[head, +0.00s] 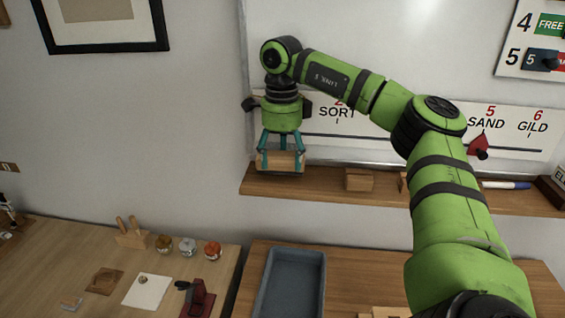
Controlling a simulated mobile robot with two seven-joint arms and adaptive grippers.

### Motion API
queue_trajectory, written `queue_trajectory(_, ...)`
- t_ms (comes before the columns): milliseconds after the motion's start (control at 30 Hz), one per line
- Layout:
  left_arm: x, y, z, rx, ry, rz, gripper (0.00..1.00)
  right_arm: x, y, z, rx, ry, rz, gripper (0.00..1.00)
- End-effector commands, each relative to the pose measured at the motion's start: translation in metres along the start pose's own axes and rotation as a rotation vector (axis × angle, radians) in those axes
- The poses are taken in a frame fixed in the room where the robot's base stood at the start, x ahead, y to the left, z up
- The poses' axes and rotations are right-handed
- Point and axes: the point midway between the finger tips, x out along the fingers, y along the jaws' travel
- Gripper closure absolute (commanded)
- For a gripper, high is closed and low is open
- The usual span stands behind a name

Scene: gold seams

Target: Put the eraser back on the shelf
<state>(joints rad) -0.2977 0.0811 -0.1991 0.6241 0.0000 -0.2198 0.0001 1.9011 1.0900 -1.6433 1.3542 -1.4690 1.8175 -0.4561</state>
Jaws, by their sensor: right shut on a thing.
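My right gripper (281,153) points down at the left end of the wooden shelf (325,186) under the whiteboard. Its teal fingers are shut on a tan wooden block, the eraser (280,162), held level. The eraser shows against the shelf's left end; I cannot tell whether it touches the shelf or is just above it. Fingers cover parts of the eraser's sides. My left gripper is not in view.
A small wooden block (359,180) stands on the shelf to the right of the eraser, with a gap between. A marker (505,185) lies further right. Below are a blue-grey tray (291,285) and a table (55,255) with jars and small items.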

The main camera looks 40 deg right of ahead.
Motion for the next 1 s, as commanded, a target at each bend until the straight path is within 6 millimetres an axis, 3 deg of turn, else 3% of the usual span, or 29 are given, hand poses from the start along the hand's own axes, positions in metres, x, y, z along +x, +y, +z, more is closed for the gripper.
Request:
queue_trajectory(200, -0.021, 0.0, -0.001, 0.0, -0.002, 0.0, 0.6, 0.023, 0.001, -0.002, 0.002, 0.003, 0.003, 0.62)
queue_trajectory(600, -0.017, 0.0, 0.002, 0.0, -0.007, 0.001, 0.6, 0.033, 0.001, -0.001, 0.002, 0.0, 0.001, 0.62)
queue_trajectory(633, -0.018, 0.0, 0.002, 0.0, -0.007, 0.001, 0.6, 0.032, 0.001, -0.001, 0.002, 0.0, 0.001, 0.2)
queue_trajectory(667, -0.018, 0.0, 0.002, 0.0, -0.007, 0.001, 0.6, 0.031, 0.001, -0.001, 0.002, 0.0, 0.001, 0.08)
queue_trajectory(1000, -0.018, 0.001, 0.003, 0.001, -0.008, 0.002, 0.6, 0.03, 0.0, -0.002, 0.003, -0.001, -0.001, 0.08)
